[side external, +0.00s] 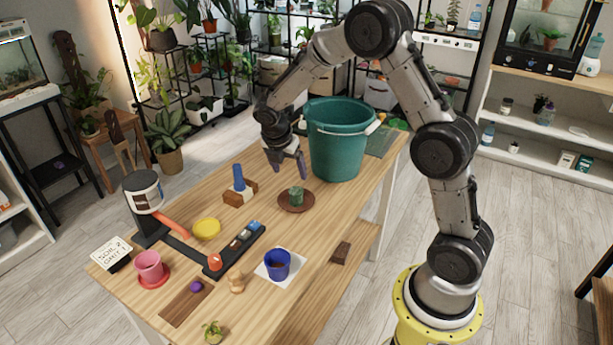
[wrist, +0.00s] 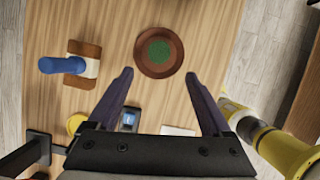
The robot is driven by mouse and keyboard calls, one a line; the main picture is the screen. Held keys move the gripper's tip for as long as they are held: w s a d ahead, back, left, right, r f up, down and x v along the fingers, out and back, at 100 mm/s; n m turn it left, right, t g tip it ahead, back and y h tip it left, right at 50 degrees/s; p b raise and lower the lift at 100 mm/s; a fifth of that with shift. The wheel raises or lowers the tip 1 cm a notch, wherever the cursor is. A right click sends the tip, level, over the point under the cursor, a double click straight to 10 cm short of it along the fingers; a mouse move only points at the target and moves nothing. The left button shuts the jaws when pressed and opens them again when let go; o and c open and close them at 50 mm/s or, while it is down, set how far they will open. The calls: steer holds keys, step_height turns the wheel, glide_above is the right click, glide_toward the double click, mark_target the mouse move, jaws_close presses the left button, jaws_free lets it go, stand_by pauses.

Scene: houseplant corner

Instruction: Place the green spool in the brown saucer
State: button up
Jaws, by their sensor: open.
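The green spool (side external: 296,195) stands upright in the brown saucer (side external: 283,204) near the middle of the table. In the wrist view the spool's round green top (wrist: 159,51) lies inside the saucer's rim (wrist: 141,61). My gripper (side external: 286,165) is open and empty. It hangs above the table, up and behind the saucer in the side external view, apart from the spool. In the wrist view its two fingers (wrist: 158,82) spread on either side below the saucer, with nothing between them touching.
A large teal bucket (side external: 338,150) stands close behind the saucer. A wooden block with a blue handle (side external: 239,182) is to the left. A black tray with several items (side external: 236,248), a yellow dish (side external: 207,228) and a blue pot (side external: 277,264) stand toward the front.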

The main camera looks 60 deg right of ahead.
steer(key=s+a+r+m+t, duration=0.1)
steer(key=s+a+r+m, duration=0.35)
steer(key=r, duration=0.35)
steer(key=s+a+r+m+t+y, duration=0.1)
steer(key=s+a+r+m, duration=0.1)
steer(key=s+m, duration=0.3)
steer(key=s+a+r+m+t+y, duration=0.1)
steer(key=s+a+m, duration=0.3)
steer(key=s, duration=0.5)
steer(key=s+a+r+m+t+y, duration=0.1)
steer(key=s+a+r+m+y, duration=0.1)
steer(key=s+a+r+m, duration=0.2)
steer(key=s+m, duration=0.2)
steer(key=s, duration=0.2)
steer(key=shift+t, duration=0.4)
